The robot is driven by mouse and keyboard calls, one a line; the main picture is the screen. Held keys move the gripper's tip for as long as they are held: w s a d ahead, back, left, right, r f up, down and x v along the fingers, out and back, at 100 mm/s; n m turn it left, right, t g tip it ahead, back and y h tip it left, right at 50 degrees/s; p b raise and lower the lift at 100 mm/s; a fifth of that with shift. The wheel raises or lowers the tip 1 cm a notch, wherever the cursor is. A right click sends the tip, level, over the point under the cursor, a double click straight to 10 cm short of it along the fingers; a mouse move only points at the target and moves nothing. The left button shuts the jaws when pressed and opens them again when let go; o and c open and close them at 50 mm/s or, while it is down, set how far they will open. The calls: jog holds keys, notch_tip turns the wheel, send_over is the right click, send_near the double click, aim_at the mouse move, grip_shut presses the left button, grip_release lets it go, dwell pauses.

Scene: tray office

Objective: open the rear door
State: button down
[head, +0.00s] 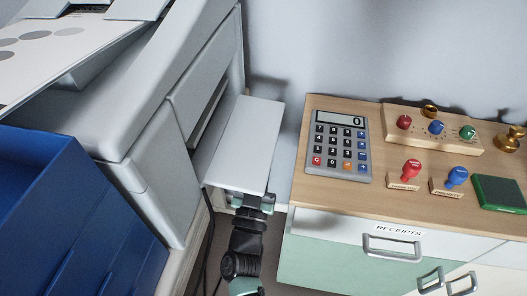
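A large light-grey machine, like a printer (185,60), stands on the left. A flat pale grey panel (246,145), which looks like its rear door, sticks out from the machine's right side. A dark opening shows between the panel and the body, so the door appears swung out. My gripper (251,202) is at the panel's near edge, touching or very close to it. The panel hides part of the fingertips, and I cannot tell whether they are closed on the edge.
A wooden-topped cabinet (330,193) stands right of the door, with a narrow gap between. It holds a calculator (341,145), a stamp rack (432,131), loose stamps and a green pad (499,192). A blue box (50,215) is at front left. A dark cable hangs below the panel.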

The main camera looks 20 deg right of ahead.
jog(key=shift+f, duration=0.15)
dwell(0.7)
jog(key=r+p, duration=0.1)
jog(key=n+p, duration=0.1)
jog(key=shift+s+d+r+n+y+p, duration=0.15)
jog(key=shift+r+n+y+p, duration=0.15)
jog(key=shift+r+y+p, duration=0.1)
jog(key=c, duration=0.9)
grip_release()
jog(key=shift+d, duration=0.1)
jog(key=v, duration=1.3)
jog(key=shift+p, duration=0.45)
jog(key=shift+f, duration=0.1)
